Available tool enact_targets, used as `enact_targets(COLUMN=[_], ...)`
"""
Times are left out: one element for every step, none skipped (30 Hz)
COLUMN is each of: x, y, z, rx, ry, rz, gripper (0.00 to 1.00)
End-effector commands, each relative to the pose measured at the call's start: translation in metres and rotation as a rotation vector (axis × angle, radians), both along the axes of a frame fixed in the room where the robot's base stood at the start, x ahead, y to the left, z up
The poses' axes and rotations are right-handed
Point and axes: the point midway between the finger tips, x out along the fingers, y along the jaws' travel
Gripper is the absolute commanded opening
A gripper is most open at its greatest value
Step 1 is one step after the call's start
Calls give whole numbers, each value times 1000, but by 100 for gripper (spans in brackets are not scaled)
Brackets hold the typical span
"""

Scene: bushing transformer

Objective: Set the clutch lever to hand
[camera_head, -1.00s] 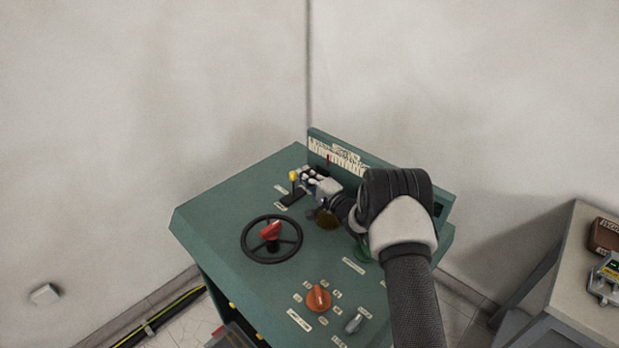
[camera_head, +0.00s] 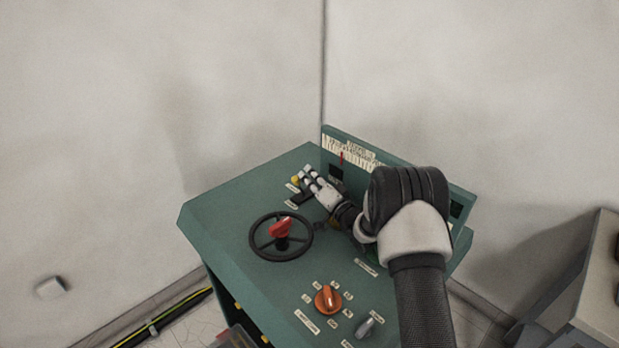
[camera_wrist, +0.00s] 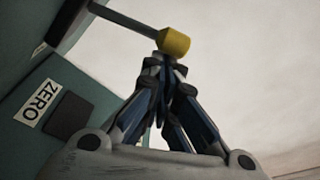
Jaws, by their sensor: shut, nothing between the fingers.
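The clutch lever, a dark stem with a yellow knob (camera_head: 296,181), rises from a dark slot (camera_head: 303,196) at the back left of the green console's top. In the wrist view its yellow knob (camera_wrist: 174,42) is at the end of a dark stem that runs to the upper left. My gripper (camera_head: 309,174) is shut and empty. Its fingertips are beside the knob, on its right in the head view. In the wrist view the closed fingertips (camera_wrist: 162,62) are just below the knob and seem to touch it. Small labels near the slot are unreadable.
A black handwheel (camera_head: 281,237) with a red handle stands in front of the lever. An orange knob (camera_head: 327,299) and a grey knob (camera_head: 366,327) are nearer. A scale panel (camera_head: 352,149) rises at the back. A ZERO label (camera_wrist: 41,103) shows in the wrist view.

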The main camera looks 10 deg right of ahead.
Motion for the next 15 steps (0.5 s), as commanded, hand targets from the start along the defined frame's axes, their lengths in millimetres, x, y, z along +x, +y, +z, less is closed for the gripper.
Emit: enact_targets(x=[-1,-1,-1,-1,-1,-1,-1,-1,-1,-1,-1,0,0,0,0], y=[1,1,1,1,1,1,1,1,1,1,1,1,1,1,1], z=[-1,-1,-1,-1,-1,-1,-1,-1,-1,0,1,4,7,12,18], rx=[-1,-1,0,0,0,0,0,0,0,0,0,-1,-2,-2,-2], ry=[1,1,2,2,2,2,2,2,2,2,2,1,0,-1,-1], rz=[2,2,3,3,3,3,3,3,3,3,3,3,3,3,3], gripper=[0,0,0,0,0,0,0,0,0,0,0,0,0,0,0])
